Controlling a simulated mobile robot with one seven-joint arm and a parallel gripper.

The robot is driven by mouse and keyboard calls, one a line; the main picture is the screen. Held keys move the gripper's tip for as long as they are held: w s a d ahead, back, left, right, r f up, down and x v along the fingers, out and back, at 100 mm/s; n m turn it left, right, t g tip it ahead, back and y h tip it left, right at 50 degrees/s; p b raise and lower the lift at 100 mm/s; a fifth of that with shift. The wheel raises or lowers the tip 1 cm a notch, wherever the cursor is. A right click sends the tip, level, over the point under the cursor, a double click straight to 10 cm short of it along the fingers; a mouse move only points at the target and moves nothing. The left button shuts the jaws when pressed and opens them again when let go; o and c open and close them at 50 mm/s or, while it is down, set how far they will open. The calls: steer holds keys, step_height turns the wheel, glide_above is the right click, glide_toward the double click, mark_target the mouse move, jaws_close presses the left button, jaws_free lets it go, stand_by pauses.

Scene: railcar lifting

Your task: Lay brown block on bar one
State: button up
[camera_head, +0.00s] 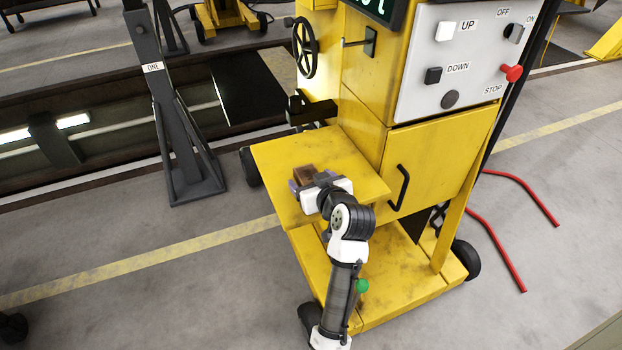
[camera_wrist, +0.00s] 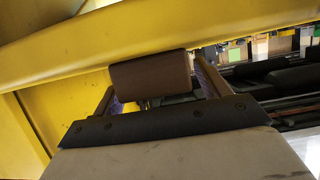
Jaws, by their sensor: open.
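The brown block (camera_head: 304,172) sits on the yellow shelf (camera_head: 362,186) of the machine in the head view. My gripper (camera_head: 308,183) is at the block over this shelf, partly hiding it. In the wrist view the block (camera_wrist: 151,73) lies between the tips of my two purple-lined fingers. The jaws are open, and I cannot tell whether either finger touches the block. A dark upright stand (camera_head: 168,110) with a white label reading ONE stands to the left, beside the pit. No separate bar is clearly visible on it.
The yellow cabinet (camera_head: 360,110) rises behind the shelf, with a handwheel (camera_head: 305,48) and a button panel (camera_head: 455,60). A dark pit (camera_head: 60,130) lies to the left. Red hoses (camera_head: 500,255) lie on the floor at right. Floor between shelf and stand looks mostly clear.

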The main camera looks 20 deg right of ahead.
steer(key=shift+w+f, duration=0.2)
steer(key=shift+w, duration=0.3)
steer(key=c, duration=1.2)
steer(key=shift+r, duration=0.1)
